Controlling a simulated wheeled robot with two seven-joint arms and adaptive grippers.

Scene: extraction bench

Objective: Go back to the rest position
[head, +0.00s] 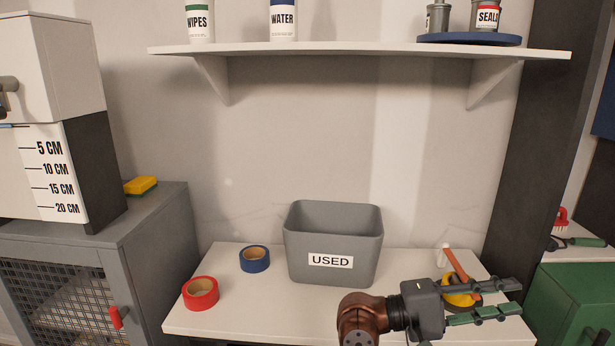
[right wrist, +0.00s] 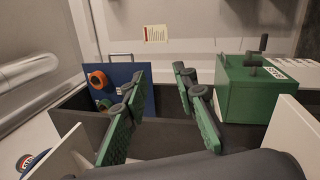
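My right gripper (head: 518,298) is over the right end of the white bench (head: 225,318) in the head view, pointing right. Its two green-padded fingers are spread apart with nothing between them. In the right wrist view the gripper (right wrist: 160,80) also shows open and empty, with a gap between the fingers. A yellow roll (head: 460,299) lies partly hidden behind the fingers in the head view. My left gripper is in neither view.
A grey bin marked USED (head: 330,272) stands on the bench, with a blue tape roll (head: 254,259) and red tape roll (head: 201,293) to its left. A hammer (head: 456,263) lies behind my right gripper. A dark post (head: 545,130) and green box (head: 570,300) stand right.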

